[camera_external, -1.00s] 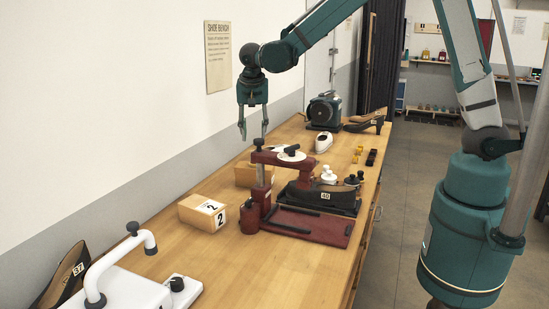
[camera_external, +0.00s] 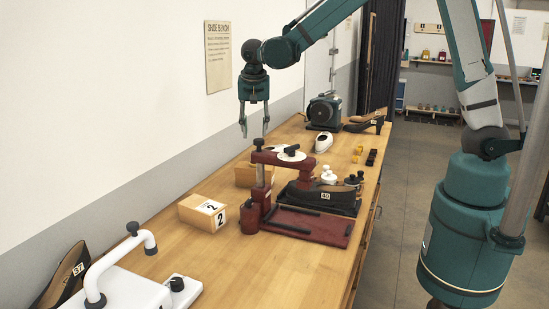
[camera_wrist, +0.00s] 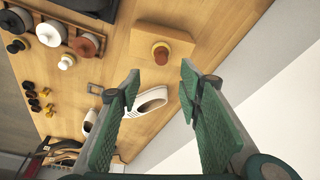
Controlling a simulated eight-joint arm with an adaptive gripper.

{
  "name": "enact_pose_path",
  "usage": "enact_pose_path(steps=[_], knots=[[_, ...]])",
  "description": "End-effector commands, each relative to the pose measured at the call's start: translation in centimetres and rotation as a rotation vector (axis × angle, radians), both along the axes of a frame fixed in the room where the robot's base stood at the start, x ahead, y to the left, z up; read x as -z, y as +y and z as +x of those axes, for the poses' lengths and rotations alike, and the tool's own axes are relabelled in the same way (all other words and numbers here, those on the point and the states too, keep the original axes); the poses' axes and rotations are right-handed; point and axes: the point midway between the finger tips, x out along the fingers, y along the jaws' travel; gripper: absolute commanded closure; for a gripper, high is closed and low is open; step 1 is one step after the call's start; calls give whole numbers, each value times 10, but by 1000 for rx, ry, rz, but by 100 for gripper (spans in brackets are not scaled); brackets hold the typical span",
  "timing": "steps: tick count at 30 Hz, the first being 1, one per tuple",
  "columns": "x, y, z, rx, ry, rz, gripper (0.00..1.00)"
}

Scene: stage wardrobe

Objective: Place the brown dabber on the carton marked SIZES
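My gripper (camera_external: 254,131) is open and empty, pointing down above the bench behind the red press. Its green-padded fingers are apart in the wrist view (camera_wrist: 158,98). A plain carton (camera_wrist: 145,40) lies ahead of them, and it shows partly behind the press in the external view (camera_external: 243,176). A small round brown-topped thing with a yellow lower part (camera_wrist: 161,53) is at that carton's edge; it may be the brown dabber. I cannot tell whether it is on the carton or beside it. No SIZES marking is readable on this carton. Another carton (camera_external: 190,212) bears a 2.
The red press (camera_external: 275,158) stands close below my gripper. A black shoe marked 40 (camera_external: 320,201), a white bottle-like piece (camera_external: 328,174) and a white shoe (camera_external: 323,143) are on the bench. The wall is close on the left.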

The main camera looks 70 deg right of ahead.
Motion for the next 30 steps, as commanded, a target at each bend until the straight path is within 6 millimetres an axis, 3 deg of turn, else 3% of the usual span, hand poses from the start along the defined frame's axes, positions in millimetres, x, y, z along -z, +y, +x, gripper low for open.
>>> enact_pose_path(steps=[11, 30], knots=[[-44, 5, -41, -143, -27, 9, 64], [-112, 18, -137, -457, -97, -1, 64]])
